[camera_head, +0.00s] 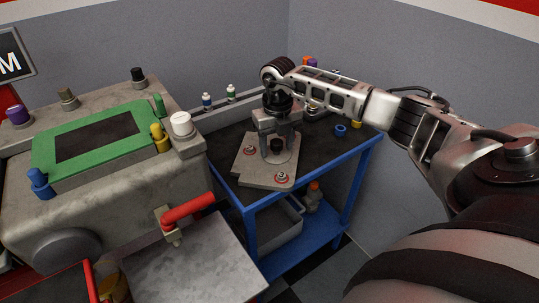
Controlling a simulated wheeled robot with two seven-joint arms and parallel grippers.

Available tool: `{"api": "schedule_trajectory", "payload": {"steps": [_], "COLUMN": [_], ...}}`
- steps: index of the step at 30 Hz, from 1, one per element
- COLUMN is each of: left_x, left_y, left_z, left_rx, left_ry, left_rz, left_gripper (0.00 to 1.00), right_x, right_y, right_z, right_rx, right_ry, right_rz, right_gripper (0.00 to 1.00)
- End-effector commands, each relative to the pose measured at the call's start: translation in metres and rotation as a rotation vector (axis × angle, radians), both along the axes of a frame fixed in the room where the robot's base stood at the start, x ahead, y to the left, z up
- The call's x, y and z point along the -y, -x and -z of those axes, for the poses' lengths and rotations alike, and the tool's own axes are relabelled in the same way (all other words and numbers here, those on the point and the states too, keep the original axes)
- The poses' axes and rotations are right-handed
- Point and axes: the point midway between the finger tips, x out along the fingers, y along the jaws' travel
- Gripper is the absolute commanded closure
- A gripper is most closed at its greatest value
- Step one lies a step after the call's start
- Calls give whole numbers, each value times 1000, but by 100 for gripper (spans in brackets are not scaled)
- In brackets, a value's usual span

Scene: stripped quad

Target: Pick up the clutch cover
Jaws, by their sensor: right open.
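The clutch cover appears to be the flat grey metal plate (254,168) with a dark round knob in its middle and small numbered red-and-white round marks. It lies on the dark top of the blue workbench (225,143). My right gripper (277,143) points down over the plate's middle. It is open, with its fingers on either side of the dark knob. Whether the fingers touch the knob or plate cannot be told. The gripper hides the back part of the plate. My left gripper is not in view.
A large grey machine (110,190) with a green-framed panel (97,137) stands at the left. A red-handled valve (188,210) sticks out from it. Small bottles (231,93) stand behind the bench, and a blue ring (341,130) lies at its right. Walls close in behind.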

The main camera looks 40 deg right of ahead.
Motion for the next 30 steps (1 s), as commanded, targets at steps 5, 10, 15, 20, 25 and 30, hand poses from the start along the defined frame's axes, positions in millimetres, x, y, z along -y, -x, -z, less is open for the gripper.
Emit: {"api": "schedule_trajectory", "payload": {"steps": [5, 10, 15, 20, 25, 30], "left_x": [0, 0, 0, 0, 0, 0], "left_y": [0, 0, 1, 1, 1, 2], "left_z": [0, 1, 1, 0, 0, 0], "left_rx": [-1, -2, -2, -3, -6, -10], "left_ry": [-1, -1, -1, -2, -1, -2], "left_rz": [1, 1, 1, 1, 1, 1], "left_gripper": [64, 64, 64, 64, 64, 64], "right_x": [0, 0, 0, 0, 1, 0], "right_y": [0, -1, -1, -2, -2, -2], "right_z": [0, -2, -3, -17, -49, -80], "right_rx": [0, 3, 3, 8, 9, 8], "right_ry": [0, -1, -1, -1, 0, -1], "right_rz": [0, 0, 0, 0, 0, 0], "right_gripper": [78, 100, 100, 100, 100, 100]}}
